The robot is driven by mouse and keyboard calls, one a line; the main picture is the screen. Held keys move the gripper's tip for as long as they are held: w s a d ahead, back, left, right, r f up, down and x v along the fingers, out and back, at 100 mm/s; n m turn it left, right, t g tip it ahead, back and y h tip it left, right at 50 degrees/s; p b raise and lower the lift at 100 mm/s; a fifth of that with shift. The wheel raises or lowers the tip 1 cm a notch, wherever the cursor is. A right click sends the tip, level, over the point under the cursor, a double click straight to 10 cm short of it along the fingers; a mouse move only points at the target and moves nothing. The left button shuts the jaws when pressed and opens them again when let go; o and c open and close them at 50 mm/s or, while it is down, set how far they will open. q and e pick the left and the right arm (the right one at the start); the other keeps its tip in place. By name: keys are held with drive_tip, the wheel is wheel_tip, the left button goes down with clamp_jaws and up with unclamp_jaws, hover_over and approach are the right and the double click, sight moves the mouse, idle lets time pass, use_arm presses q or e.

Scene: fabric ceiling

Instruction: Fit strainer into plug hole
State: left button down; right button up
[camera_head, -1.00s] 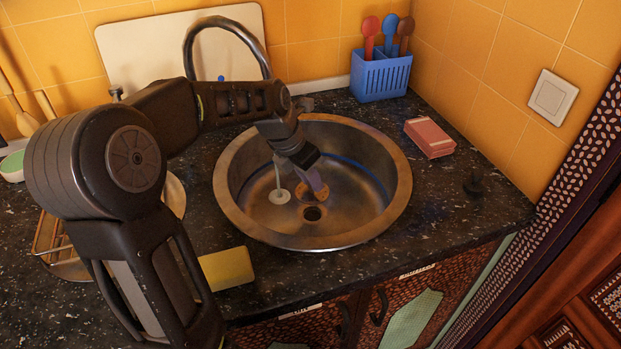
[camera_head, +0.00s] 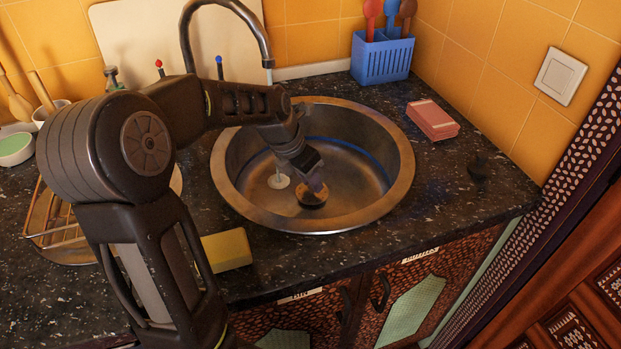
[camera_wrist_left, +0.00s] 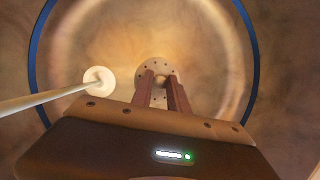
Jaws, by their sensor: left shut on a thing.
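The strainer (camera_head: 312,194) is a small brownish perforated disc at the bottom of the round metal sink (camera_head: 398,190). In the left wrist view the strainer (camera_wrist_left: 157,70) shows several small holes and a central knob between the fingertips. My left gripper (camera_head: 316,183) points down into the sink and is shut on the strainer. The plug hole is hidden under the strainer and gripper. I cannot tell whether the strainer is seated in it or just above it. My right gripper is not in view.
A pale column, like running water, ends in a white disc (camera_head: 279,181) left of the strainer, below the tap (camera_head: 184,30). A yellow sponge (camera_head: 228,250) lies at the front left, a pink box (camera_head: 432,120) at the right. A blue utensil holder (camera_head: 381,58) stands behind.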

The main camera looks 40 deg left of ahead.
use_arm(q)
drive_tip(key=shift+p, duration=0.75)
idle(0.6)
drive_tip(key=shift+f, duration=0.9)
idle(1.0)
drive_tip(key=c, duration=1.2)
unclamp_jaws()
drive_tip(key=shift+o, duration=0.2)
drive_tip(key=o, duration=0.5)
drive_tip(key=shift+r+p, duration=0.1)
drive_tip(key=shift+p, duration=0.2)
drive_tip(key=shift+r+p, duration=2.45)
drive_tip(key=shift+p, duration=0.4)
